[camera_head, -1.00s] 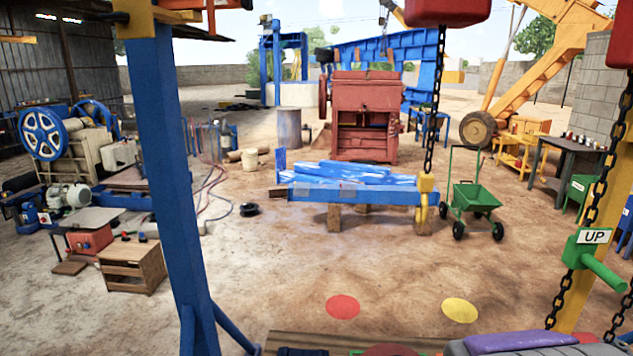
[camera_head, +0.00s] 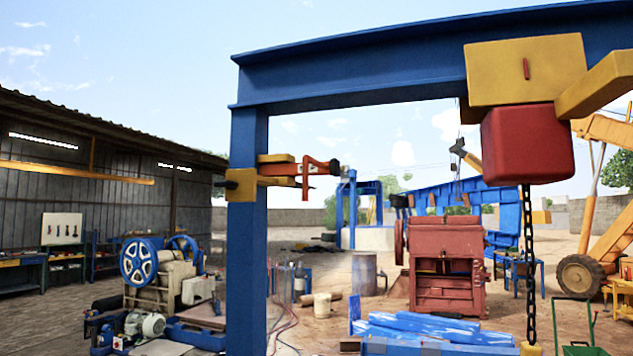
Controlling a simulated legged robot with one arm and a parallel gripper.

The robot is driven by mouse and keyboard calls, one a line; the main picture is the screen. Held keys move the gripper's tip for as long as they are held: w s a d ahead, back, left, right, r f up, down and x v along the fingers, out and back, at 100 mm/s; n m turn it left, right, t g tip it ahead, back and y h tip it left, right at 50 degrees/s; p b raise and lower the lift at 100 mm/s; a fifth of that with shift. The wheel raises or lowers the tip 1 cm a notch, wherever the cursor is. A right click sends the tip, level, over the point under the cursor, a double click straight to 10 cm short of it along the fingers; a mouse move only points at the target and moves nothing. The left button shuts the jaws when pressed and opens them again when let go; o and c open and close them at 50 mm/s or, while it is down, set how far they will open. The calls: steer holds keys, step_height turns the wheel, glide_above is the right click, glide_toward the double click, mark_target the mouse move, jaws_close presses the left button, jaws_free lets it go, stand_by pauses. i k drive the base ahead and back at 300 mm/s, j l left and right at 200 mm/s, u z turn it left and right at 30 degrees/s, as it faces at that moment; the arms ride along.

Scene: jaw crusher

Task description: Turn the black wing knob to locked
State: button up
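On the blue post (camera_head: 248,240) sits a yellow clamp (camera_head: 241,184) with an orange, jaw-shaped piece (camera_head: 318,167) reaching to the right. No other black wing knob can be made out. My gripper is not in view.
A blue beam (camera_head: 370,75) spans the top, carrying a yellow trolley (camera_head: 500,75), a red hoist block (camera_head: 528,143) and a hanging chain (camera_head: 528,260). Behind stand a red crusher (camera_head: 446,262), blue-wheeled machine (camera_head: 160,275), green cart (camera_head: 583,342) and yellow crane (camera_head: 590,225).

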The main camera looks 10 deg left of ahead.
mark_target(231, 185)
steer(key=u, duration=1.3)
